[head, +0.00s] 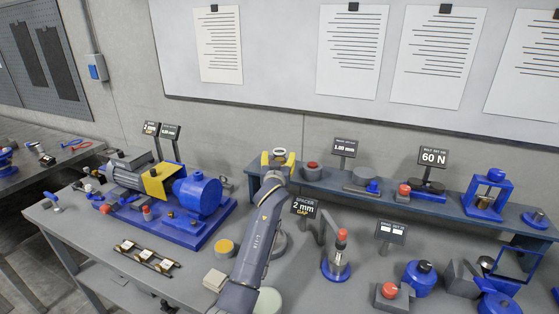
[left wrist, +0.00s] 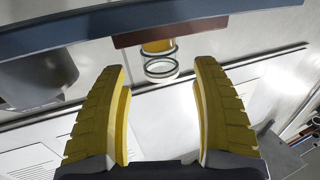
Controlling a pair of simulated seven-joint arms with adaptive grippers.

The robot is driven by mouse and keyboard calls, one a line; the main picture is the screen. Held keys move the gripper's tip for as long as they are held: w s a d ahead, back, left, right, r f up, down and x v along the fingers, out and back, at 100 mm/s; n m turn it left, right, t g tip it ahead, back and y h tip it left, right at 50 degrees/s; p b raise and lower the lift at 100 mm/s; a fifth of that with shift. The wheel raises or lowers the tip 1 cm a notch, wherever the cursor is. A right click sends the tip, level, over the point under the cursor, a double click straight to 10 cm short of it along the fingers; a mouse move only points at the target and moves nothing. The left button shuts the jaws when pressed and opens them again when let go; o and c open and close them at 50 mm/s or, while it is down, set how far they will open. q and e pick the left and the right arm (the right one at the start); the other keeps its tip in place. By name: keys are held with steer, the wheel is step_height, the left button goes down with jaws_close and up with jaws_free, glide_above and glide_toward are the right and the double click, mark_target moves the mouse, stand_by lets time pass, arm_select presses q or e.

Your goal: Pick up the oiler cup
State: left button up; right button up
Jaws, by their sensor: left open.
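My left gripper (head: 278,158) is at the front edge of the raised back shelf, its yellow fingers pointing toward the wall. It is open, and the left wrist view shows a wide empty gap between the two fingers (left wrist: 162,115). A small cup with a clear ringed end and a yellow band, which looks like the oiler cup (left wrist: 160,62), is beyond the fingertips and roughly centred between them, not touching. In the head view a pale ring of it (head: 280,152) shows between the fingers; the rest is hidden. My right gripper is not in view.
Below, the bench carries a blue pump with motor (head: 195,193), a yellow-topped round part (head: 224,247) and a red-tipped post (head: 340,240). A whiteboard (head: 280,80) hangs behind.

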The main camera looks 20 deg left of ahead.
mark_target(279, 156)
arm_select(q)
steer(key=shift+w+a, duration=0.25)
steer(key=shift+w, duration=0.9)
steer(key=shift+w+a, duration=0.25)
steer(key=shift+w, duration=0.85)
steer(key=shift+c, duration=0.3)
steer(key=shift+r, duration=0.1)
jaws_close()
